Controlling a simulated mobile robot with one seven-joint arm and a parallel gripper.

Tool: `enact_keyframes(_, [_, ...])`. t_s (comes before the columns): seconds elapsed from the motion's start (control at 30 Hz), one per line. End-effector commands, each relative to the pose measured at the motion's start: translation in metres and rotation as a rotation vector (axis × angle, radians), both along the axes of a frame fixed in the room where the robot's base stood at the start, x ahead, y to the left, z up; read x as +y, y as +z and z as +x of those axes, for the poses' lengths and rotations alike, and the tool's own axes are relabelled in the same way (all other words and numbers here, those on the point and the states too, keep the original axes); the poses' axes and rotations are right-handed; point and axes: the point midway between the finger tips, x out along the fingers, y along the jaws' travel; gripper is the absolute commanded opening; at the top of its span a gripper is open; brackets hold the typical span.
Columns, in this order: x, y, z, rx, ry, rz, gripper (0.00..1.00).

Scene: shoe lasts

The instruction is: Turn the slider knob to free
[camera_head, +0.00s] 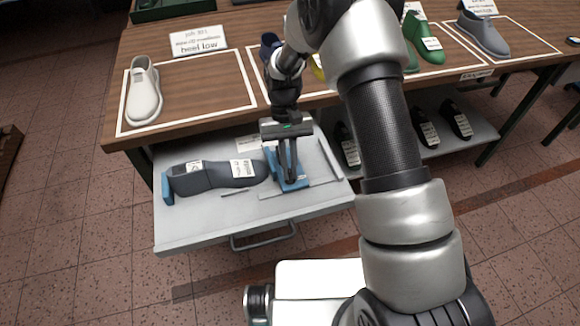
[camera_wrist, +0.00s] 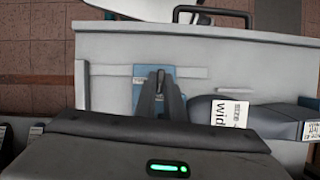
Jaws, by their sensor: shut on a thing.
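An open light grey drawer (camera_head: 195,232) holds a blue slider piece (camera_head: 302,183) on a pale rail. In the wrist view the blue slider (camera_wrist: 139,92) sits on the rail (camera_wrist: 105,72) near the middle. My gripper (camera_head: 290,179) points down into the drawer, with its fingertips close together at the slider. In the wrist view my gripper (camera_wrist: 160,78) is shut on the small knob at the slider; the fingers hide most of the knob. I cannot read any mark for its position.
A dark grey shoe last (camera_head: 218,177) with white labels lies in the drawer to the left of the slider. A blue end block (camera_head: 167,188) stands by its far left. The wooden table (camera_head: 200,95) above carries a white last (camera_head: 143,92) and other lasts. The drawer's front part is clear.

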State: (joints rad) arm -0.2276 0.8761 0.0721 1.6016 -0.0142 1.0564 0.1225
Motion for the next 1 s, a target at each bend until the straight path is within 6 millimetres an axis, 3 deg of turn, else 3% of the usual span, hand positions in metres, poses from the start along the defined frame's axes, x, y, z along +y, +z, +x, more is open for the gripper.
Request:
enact_keyframes(0.3, [0.0012,0.0006,0.0002,-0.002,0.107,0.000,0.00])
enact_keyframes(0.8, [0.0010,0.0006,0.0002,-0.002,0.126,0.001,0.00])
enact_keyframes(0.83, [0.0010,0.0006,0.0002,-0.002,0.126,0.001,0.11])
enact_keyframes(0.93, [0.0010,0.0005,0.0001,-0.002,0.126,0.000,0.28])
enact_keyframes(1.0, [0.0010,0.0004,0.0001,-0.001,0.126,0.000,0.28])
